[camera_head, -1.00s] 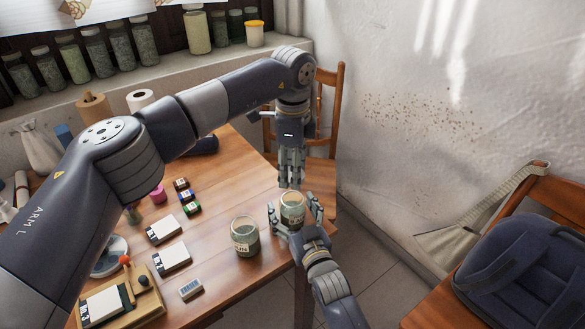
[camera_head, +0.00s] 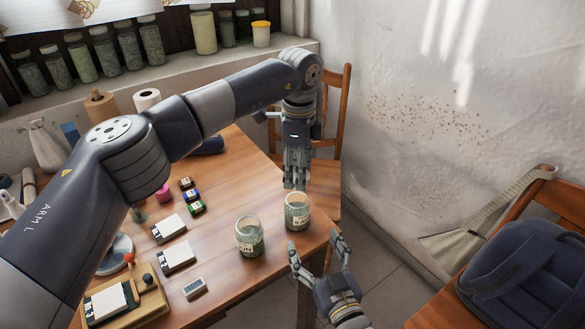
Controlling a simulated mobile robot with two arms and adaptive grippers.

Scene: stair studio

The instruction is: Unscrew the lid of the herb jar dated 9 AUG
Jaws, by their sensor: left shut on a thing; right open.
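Two glass herb jars with pale labels stand upright near the table's right corner. The right jar (camera_head: 297,212) is below my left gripper, and the left jar (camera_head: 249,237) stands beside it. The label dates are too small to read. Both jars show a pale glass rim, with no lid clearly visible on either. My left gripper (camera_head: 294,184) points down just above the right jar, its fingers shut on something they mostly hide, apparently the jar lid. My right gripper (camera_head: 318,250) is open and empty, apart from the jars, in front of the table's right edge.
Small coloured boxes (camera_head: 190,196), white cards (camera_head: 169,229), a small grey device (camera_head: 194,288) and a wooden tray (camera_head: 150,310) occupy the table's left part. A chair (camera_head: 337,150) stands behind the right corner. More jars line the sill. A backpack (camera_head: 530,270) rests on another chair.

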